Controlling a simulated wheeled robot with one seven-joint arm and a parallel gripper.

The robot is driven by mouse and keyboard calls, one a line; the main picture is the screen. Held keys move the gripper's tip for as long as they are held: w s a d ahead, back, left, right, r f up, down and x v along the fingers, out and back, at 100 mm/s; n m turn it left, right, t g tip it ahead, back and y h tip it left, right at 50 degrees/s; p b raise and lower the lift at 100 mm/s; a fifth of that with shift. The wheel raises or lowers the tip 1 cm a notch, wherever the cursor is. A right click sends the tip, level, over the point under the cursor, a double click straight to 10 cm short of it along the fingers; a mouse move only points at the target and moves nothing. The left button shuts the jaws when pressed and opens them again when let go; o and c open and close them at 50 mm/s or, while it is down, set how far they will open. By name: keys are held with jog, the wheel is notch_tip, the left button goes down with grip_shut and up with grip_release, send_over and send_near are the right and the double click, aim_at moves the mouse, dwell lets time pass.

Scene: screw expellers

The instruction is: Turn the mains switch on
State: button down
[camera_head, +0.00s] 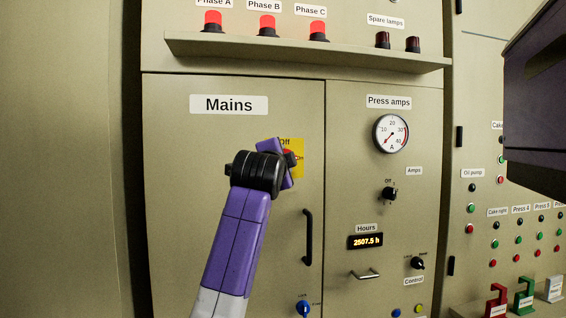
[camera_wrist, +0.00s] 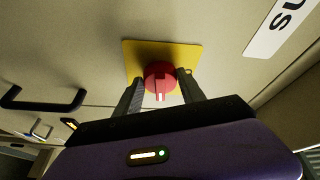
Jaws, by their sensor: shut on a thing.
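The mains switch is a red rotary knob (camera_wrist: 160,78) on a yellow plate (camera_wrist: 145,48), seen in the wrist view. The two dark fingers of my gripper (camera_wrist: 163,94) stand on either side of the knob and are shut on it. The white mark on the knob points toward my gripper. In the head view my gripper (camera_head: 289,162) is at the yellow plate (camera_head: 297,146), which reads "Off" at its top. My wrist hides most of the knob there. The plate is on the cabinet door under the "Mains" label (camera_head: 229,104).
A black door handle (camera_head: 308,237) is below and right of the switch. To the right are the press amps gauge (camera_head: 391,134), a small black selector (camera_head: 389,194) and the hours display (camera_head: 366,241). A shelf with lit red phase lamps (camera_head: 267,25) juts out above.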

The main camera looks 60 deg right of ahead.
jog(key=shift+d+m, duration=0.1)
jog(key=shift+m, duration=0.6)
jog(key=c, duration=0.7)
grip_release()
jog(key=b+v, duration=0.1)
jog(key=v, duration=0.7)
jog(key=shift+r, duration=0.2)
